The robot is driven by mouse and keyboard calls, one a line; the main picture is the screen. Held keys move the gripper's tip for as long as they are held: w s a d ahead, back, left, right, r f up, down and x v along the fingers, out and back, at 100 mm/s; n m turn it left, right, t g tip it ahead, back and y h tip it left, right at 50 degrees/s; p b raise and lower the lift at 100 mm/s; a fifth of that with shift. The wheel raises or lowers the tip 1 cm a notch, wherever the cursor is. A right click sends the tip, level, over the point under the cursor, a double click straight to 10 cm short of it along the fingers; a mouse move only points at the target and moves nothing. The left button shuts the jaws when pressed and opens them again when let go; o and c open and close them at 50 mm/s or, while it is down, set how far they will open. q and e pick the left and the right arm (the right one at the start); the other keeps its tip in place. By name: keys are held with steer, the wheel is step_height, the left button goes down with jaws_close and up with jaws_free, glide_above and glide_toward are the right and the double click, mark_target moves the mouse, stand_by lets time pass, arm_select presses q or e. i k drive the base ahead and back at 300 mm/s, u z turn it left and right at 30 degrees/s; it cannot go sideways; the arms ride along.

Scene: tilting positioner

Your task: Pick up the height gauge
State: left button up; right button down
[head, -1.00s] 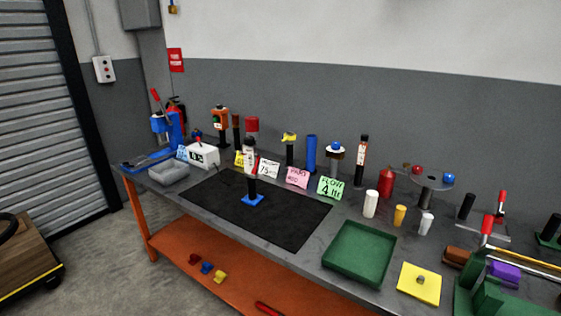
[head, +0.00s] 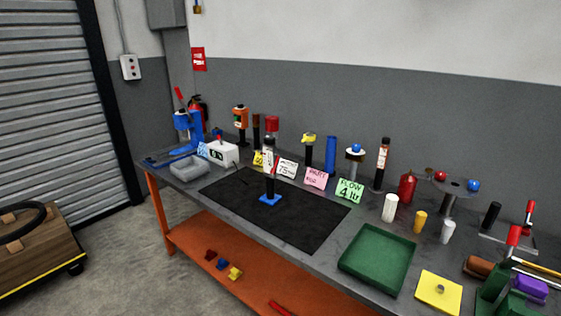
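I cannot tell for certain which object is the height gauge. One upright device (head: 270,186) with a black post and a blue base stands on the black mat (head: 310,222) in the middle of the bench. A taller black upright device (head: 382,163) with a pale label stands at the back of the bench, right of the blue cylinder. Neither of my grippers is in the head view.
The grey bench (head: 336,250) holds a green tray (head: 347,265), a yellow plate (head: 425,297) and a grey bin (head: 188,170). Several small cards and tools line the back. A wooden cart (head: 35,262) stands at left. The mat's right half is clear.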

mark_target(271, 198)
steer(key=u, duration=1.35)
steer(key=i, duration=0.95)
steer(key=z, duration=2.5)
